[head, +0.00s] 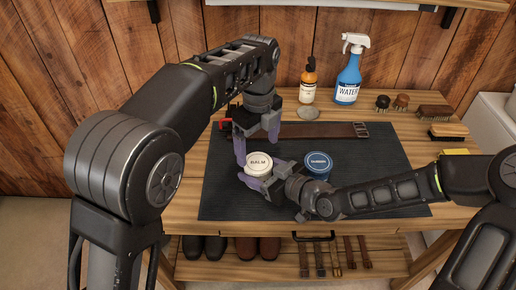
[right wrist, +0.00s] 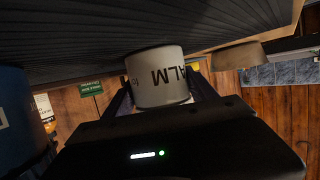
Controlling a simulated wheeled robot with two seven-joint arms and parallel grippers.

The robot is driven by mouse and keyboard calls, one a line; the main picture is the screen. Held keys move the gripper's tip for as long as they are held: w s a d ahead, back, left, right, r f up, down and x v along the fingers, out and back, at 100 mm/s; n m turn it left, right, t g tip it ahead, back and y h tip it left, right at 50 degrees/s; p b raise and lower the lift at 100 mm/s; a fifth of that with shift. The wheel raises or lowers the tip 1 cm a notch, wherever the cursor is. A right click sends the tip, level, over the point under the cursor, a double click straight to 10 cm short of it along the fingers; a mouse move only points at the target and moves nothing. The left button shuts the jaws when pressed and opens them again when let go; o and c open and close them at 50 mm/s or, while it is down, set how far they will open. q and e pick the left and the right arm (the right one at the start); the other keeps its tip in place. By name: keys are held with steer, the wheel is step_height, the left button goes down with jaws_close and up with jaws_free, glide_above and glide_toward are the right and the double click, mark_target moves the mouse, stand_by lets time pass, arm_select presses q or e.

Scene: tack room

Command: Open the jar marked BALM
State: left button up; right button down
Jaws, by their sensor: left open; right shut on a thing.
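My right gripper (head: 262,182) is shut on the jar's body, a finger on either side. My left gripper (head: 256,142) is open above and just behind the jar, fingers pointing down, apparently apart from its top. A blue jar (head: 318,167) with a label I cannot read stands to the right; it shows at the left edge of the right wrist view (right wrist: 14,115).
A brown leather strap (head: 320,130) lies along the mat's back. An amber bottle (head: 308,84), a blue WATER spray bottle (head: 348,80) and several brushes (head: 435,112) stand behind and right. Boots (head: 245,247) sit on the lower shelf. The mat's right part is clear.

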mark_target(258, 162)
arm_select(q)
steer(key=shift+c, duration=0.3)
step_height(258, 162, up, 4)
steer(key=shift+f, duration=0.25)
steer(key=shift+f, duration=4.05)
steer(key=c, duration=1.5)
steer(key=o, duration=1.6)
steer(key=shift+c, duration=0.2)
